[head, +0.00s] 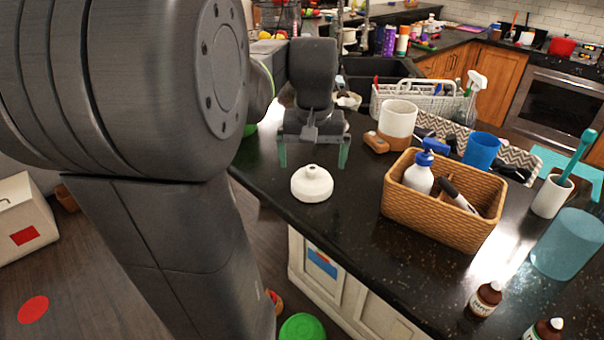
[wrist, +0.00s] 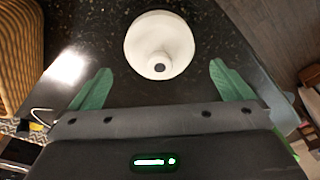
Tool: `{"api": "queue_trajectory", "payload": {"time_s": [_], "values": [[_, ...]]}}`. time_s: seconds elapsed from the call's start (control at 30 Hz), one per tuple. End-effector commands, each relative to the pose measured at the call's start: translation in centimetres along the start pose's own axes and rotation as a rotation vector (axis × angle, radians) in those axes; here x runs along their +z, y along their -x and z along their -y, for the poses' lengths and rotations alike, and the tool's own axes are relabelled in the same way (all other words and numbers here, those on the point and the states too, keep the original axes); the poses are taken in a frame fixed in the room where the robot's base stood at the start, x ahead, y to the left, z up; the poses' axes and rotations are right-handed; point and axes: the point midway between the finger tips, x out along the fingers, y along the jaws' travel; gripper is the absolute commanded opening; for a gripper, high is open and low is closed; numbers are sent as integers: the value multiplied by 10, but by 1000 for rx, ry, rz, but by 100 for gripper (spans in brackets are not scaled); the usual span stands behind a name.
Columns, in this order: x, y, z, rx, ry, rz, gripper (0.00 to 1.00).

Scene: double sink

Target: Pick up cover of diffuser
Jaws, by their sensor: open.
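The diffuser cover is a white dome with a short neck and a small hole on top (head: 312,184). It stands upright on the dark counter near its left edge. In the wrist view the cover (wrist: 159,50) lies ahead of my gripper, centred between the green fingers but beyond their tips. My gripper (head: 313,160) is open and empty, above the counter and behind the cover in the head view. Its spread fingers also show in the wrist view (wrist: 161,80). The cover and fingers appear apart.
A wicker basket (head: 440,223) with a blue-capped bottle stands right of the cover. A white and wood-toned cylinder (head: 397,118) is behind the basket. A blue cup (head: 481,151) and small brown bottles (head: 485,299) are further right. The counter around the cover is clear.

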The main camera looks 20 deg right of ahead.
Motion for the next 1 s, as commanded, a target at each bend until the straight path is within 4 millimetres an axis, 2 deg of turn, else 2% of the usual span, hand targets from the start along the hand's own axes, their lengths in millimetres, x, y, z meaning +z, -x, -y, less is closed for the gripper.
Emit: {"api": "queue_trajectory", "payload": {"time_s": [0.17,0.4,0.5,0.77,0.97,1.0], "values": [[0,-11,0,0,0,1,100],[1,-47,0,0,0,4,100],[1,-56,0,1,0,1,100],[0,-59,0,1,0,0,100],[0,-59,0,1,0,0,63],[0,-59,0,1,-1,0,61]]}}
